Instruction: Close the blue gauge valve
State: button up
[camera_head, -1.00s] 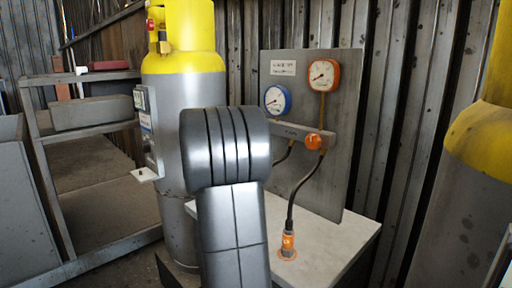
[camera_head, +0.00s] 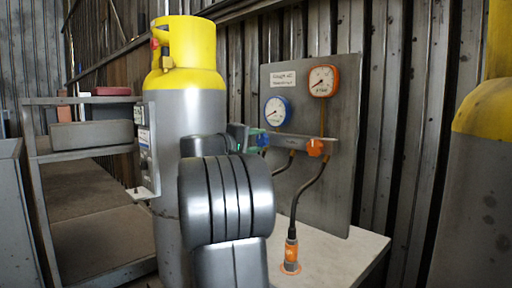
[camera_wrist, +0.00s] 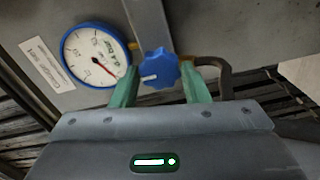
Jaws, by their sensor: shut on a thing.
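The blue gauge valve is a lobed blue knob (camera_wrist: 160,69) with a white mark, in the middle of the wrist view. It sits on the manifold bar beside the blue-rimmed gauge (camera_wrist: 97,56). My gripper (camera_wrist: 159,74) has its two green fingers on either side of the knob and is shut on it. In the head view the blue knob (camera_head: 263,139) shows only in part, beside the green fingers of my gripper (camera_head: 254,139). The blue gauge (camera_head: 277,111) is above it. My arm hides the space below.
An orange gauge (camera_head: 322,81) and an orange knob (camera_head: 315,148) are close on the right. A hose runs down to an orange fitting (camera_head: 291,255) on the pale tabletop (camera_head: 345,250). A yellow-topped cylinder (camera_head: 190,100) stands left, another (camera_head: 480,160) right.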

jog(key=shift+f, duration=0.1)
dwell(0.3)
jog(key=o, duration=1)
jog(key=shift+c, duration=0.2)
jog(key=p+v, duration=0.2)
jog(key=v, duration=1.2)
jog(key=shift+p, duration=0.3)
jog(key=shift+w+d, duration=0.1)
jog(key=b+x, duration=0.2)
jog(key=x, duration=1.1)
jog(key=shift+b, duration=0.3)
jog(key=shift+w+d, duration=0.3)
